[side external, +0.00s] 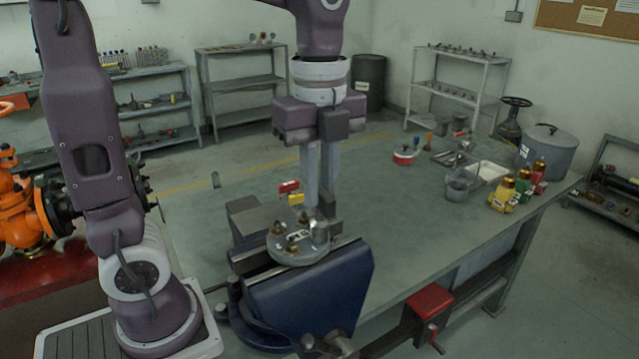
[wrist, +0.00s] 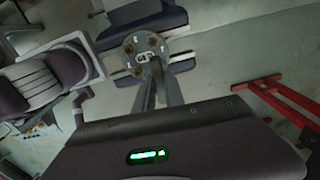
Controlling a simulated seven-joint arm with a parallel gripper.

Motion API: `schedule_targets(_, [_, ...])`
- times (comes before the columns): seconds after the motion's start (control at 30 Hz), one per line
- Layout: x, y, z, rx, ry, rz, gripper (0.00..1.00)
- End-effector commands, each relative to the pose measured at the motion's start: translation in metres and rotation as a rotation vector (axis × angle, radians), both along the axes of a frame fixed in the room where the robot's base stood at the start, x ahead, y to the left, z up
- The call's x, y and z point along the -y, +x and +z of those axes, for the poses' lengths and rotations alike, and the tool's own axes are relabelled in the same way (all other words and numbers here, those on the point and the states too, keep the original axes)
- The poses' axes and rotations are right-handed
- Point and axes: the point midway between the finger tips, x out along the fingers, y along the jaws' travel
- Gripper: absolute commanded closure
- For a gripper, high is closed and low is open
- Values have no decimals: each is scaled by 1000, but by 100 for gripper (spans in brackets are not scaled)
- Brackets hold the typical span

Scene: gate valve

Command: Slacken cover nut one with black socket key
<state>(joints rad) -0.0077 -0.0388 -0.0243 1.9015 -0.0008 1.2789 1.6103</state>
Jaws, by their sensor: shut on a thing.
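A round grey cover (side external: 290,252) with several brass nuts lies flat on top of the blue vise (side external: 312,292). The cover also shows in the wrist view (wrist: 144,56), with its nuts around the rim and white marks. My gripper (side external: 319,205) points straight down over the cover's right side. It is shut on a dark upright piece (side external: 327,202), which appears to be the black socket key. A grey cylinder (side external: 319,231) stands on the cover just below the fingers. I cannot tell whether it is the key's socket or which nut it covers. The fingers hide most of the key.
A red piece (side external: 289,186) and a yellow piece (side external: 295,199) stand just behind the vise. The middle is mostly clear.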

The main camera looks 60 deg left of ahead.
Motion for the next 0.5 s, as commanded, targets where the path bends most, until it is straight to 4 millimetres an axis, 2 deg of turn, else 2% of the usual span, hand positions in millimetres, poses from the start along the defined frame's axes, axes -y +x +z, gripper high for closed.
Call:
schedule_targets(0.23, [0,0,0,0,0,47,100])
schedule_targets(0.33, [0,0,0,0,0,133,100])
schedule_targets(0.5, [0,0,0,0,0,136,100])
